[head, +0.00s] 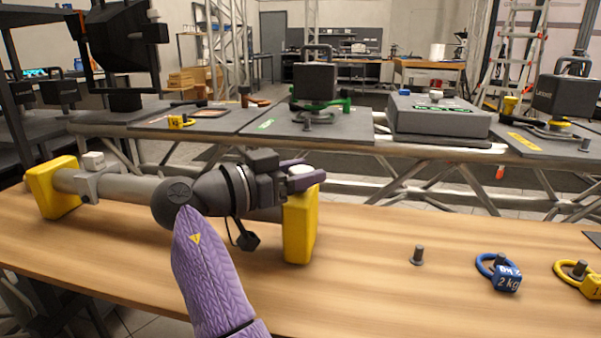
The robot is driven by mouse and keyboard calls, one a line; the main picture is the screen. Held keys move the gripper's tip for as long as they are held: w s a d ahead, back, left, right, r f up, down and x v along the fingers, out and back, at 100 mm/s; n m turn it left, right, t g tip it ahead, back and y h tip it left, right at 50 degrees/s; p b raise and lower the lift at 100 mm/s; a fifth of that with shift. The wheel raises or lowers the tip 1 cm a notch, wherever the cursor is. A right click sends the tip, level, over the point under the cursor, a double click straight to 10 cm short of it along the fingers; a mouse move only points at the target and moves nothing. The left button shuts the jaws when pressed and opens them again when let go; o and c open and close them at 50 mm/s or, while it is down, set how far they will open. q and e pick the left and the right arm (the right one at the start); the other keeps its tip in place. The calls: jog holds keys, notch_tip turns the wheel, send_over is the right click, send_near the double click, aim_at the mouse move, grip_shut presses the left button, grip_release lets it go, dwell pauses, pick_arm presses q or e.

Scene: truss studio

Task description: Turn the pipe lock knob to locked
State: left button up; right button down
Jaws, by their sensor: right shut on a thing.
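A grey pipe (130,188) lies across two yellow blocks, a left block (55,188) and a right block (300,225), on the wooden table. Near its left end a grey clamp with a pale knob (93,158) sits on the pipe. My right gripper (302,174) is over the pipe's right end, above the right yellow block. Its purple fingers are shut on a small white knob (300,170), which shows only partly between them. My right arm and wrist hide the middle and right part of the pipe. Whether the knob is turned cannot be told. My left gripper is not in view.
On the table to the right stand a grey peg (417,256), a blue 2 kg weight (506,277) and a yellow weight (590,285). The table between block and peg is clear. Behind, a truss (450,150) carries grey panels with lamps and a case (437,117).

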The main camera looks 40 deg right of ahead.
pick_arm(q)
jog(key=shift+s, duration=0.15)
pick_arm(e)
jog(key=shift+c, duration=0.7)
grip_release()
pick_arm(q)
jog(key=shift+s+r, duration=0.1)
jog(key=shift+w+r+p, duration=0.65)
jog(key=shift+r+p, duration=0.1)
jog(key=shift+p, duration=0.25)
pick_arm(e)
jog(key=w+a, duration=0.1)
jog(key=a, duration=0.8)
jog(key=shift+a, duration=0.4)
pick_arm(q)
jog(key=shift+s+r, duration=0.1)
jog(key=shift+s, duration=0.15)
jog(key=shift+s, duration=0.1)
pick_arm(e)
jog(key=shift+f, duration=0.1)
